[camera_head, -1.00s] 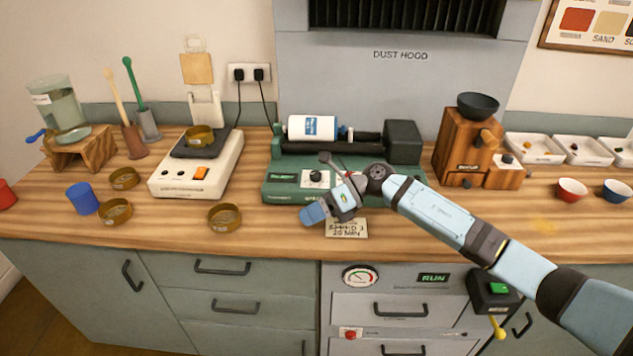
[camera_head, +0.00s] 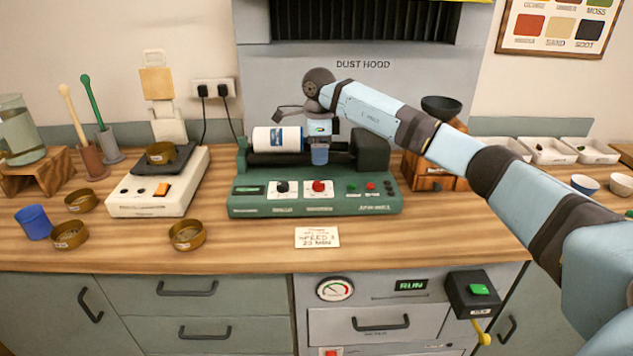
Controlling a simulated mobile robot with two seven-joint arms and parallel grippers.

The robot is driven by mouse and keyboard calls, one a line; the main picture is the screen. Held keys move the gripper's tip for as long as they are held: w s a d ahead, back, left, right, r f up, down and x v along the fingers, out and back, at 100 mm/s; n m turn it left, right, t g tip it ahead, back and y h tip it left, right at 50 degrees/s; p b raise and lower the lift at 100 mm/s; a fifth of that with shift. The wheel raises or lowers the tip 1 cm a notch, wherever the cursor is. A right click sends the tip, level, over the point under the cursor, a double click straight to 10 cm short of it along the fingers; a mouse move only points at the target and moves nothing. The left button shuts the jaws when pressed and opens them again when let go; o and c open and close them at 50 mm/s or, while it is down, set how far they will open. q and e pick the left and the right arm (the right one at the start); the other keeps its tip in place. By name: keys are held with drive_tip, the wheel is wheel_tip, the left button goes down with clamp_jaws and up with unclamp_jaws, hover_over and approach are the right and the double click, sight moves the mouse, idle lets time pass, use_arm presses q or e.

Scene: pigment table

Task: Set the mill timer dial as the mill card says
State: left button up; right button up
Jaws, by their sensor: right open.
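The green mill (camera_head: 315,204) stands on the wooden counter with a white jar (camera_head: 277,140) lying on its rollers. Its front panel has a black dial (camera_head: 283,188), a red dial (camera_head: 319,187), a small display and several buttons. The dial labels and settings are too small to read. The mill card (camera_head: 317,238) lies flat in front, upright to me; it seems to read "SPEED" and a number of "MIN", the digits unclear. My right gripper (camera_head: 319,155) is open, pointing down above the red dial, apart from it, hiding part of the rollers. My left gripper is out of view.
A white scale (camera_head: 158,184) stands left of the mill, with brass pans (camera_head: 187,236) near it. A wooden grinder (camera_head: 428,172) stands to the right, partly behind my right arm. The counter around the card is clear.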

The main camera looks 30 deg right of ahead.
sight(319, 183)
wheel_tip(319, 183, down, 9)
drive_tip(key=shift+f, duration=0.1)
idle(0.3)
drive_tip(key=c, duration=0.9)
